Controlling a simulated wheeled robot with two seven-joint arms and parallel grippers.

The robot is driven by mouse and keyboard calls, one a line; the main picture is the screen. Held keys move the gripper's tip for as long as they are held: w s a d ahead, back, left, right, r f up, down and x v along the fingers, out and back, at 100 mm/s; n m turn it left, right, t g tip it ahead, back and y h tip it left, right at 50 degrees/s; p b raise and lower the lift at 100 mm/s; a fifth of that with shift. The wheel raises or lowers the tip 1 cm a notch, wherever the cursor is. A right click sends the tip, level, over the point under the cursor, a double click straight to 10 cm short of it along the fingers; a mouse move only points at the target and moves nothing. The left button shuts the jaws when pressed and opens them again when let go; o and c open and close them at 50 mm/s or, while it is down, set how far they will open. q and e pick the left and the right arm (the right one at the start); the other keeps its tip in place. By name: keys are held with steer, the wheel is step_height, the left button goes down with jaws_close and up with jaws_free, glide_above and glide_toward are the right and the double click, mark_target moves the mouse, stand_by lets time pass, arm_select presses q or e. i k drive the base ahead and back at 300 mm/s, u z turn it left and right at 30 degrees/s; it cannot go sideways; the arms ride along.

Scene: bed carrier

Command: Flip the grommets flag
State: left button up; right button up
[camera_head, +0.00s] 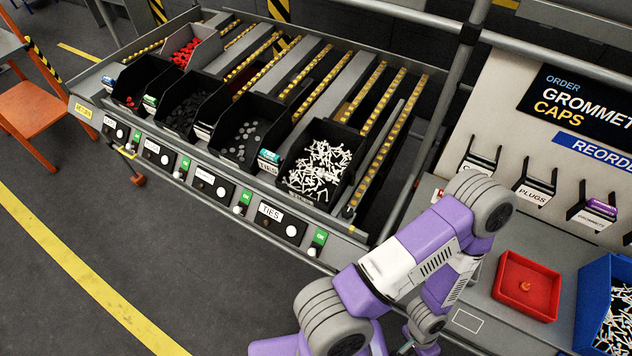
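The rack's front rail carries a row of label plates, each with a small green flag beside it. The third label plate (212,185), whose print is too small to read surely, has a green flag (244,197) at its right, above a white knob. The TIES plate (278,222) and its green flag (318,238) are nearer to me. One purple and white arm of mine rises from the bottom and bends back down over the front right corner of the rack. Its end is hidden or cut off, so no gripper shows clearly. My other arm is out of view.
Black bins stand on the roller rack; the nearest bin (325,135) holds white ties. At right, a red tray (526,284) and blue bin (610,262) stand on a grey counter below an order board (590,95). An orange chair (28,108) stands at left. The floor before the rack is clear.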

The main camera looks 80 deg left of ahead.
mark_target(240, 208)
steer(key=u, duration=3.55)
steer(key=k, duration=0.45)
steer(key=u, duration=0.15)
steer(key=i, duration=1.2)
steer(key=u, duration=0.8)
